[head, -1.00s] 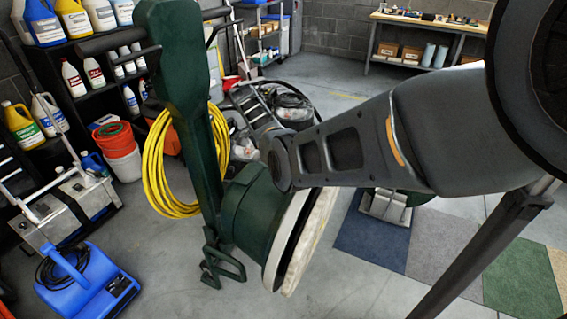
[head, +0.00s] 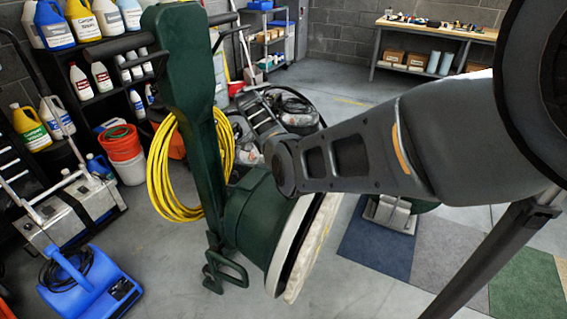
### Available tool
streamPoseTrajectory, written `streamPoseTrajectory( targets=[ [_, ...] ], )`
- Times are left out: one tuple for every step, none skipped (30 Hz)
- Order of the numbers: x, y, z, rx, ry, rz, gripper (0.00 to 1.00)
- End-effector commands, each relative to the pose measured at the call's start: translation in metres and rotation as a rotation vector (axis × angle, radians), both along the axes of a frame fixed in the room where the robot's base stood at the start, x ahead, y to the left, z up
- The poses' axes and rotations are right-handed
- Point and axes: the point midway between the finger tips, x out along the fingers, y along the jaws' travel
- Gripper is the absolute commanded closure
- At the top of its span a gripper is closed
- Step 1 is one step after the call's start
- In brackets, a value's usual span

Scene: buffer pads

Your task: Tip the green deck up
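The green deck (head: 252,215) belongs to a dark green floor machine in the middle of the head view. It is tipped on its side, with the whitish round pad (head: 304,250) facing right and steeply tilted. The machine's tall green handle column (head: 193,95) stands nearly upright left of the deck. A green bracket (head: 226,272) sits low beside the column, near the floor. My arm reaches in from the right and its far visible joint is in front of the deck's upper right. My gripper is not visible, so its hold cannot be seen.
A yellow cable coil (head: 165,175) hangs behind the column. A blue machine (head: 88,285) and a metal box machine (head: 72,212) stand at left, before shelves of bottles. Carpet tiles (head: 375,240) lie at right. A workbench (head: 430,35) is at the back.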

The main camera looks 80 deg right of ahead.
Motion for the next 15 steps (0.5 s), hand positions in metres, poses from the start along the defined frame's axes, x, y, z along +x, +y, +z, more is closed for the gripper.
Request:
streamPoseTrajectory(
  targets=[
    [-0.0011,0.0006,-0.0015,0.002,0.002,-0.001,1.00],
    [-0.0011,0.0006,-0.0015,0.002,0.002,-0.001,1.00],
    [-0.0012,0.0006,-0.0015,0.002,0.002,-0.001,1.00],
    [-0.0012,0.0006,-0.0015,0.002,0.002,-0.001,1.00],
    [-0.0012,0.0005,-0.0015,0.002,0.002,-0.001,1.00],
    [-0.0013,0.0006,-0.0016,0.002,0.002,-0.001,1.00],
    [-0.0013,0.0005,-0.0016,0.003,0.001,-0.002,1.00],
    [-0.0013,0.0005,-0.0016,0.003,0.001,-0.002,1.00],
    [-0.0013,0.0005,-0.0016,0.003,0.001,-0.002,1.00],
    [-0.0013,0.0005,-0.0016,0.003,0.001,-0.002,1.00],
    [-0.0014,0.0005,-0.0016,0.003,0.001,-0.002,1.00],
    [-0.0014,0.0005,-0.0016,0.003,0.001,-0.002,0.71],
    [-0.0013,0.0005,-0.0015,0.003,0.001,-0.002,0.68],
    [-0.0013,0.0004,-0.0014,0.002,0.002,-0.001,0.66],
    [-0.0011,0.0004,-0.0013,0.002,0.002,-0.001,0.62]
  ],
)
